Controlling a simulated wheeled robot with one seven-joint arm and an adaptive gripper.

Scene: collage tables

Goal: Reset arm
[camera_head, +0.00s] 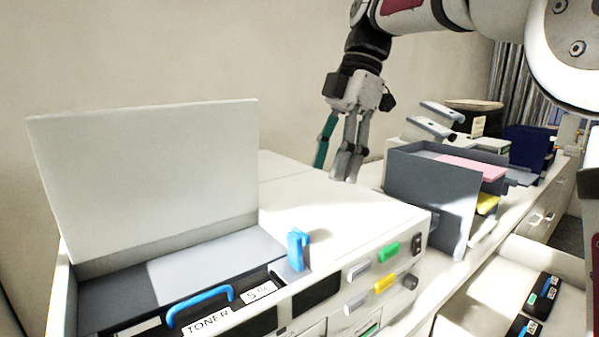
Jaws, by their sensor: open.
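My gripper (333,170) hangs at the end of my arm near the upper middle of the head view, fingers pointing down. It is open, and I see nothing held in it. A teal strip shows along its left side. It appears above or behind the far right part of a white printer-like machine (342,215); the exact gap cannot be told.
The machine's large lid (150,180) stands raised at left, over an open bay with a blue handle (200,302) and a TONER label. A blue lever (297,250) stands upright. A grey organizer (430,200) is at right. An open drawer (490,300) is lower right.

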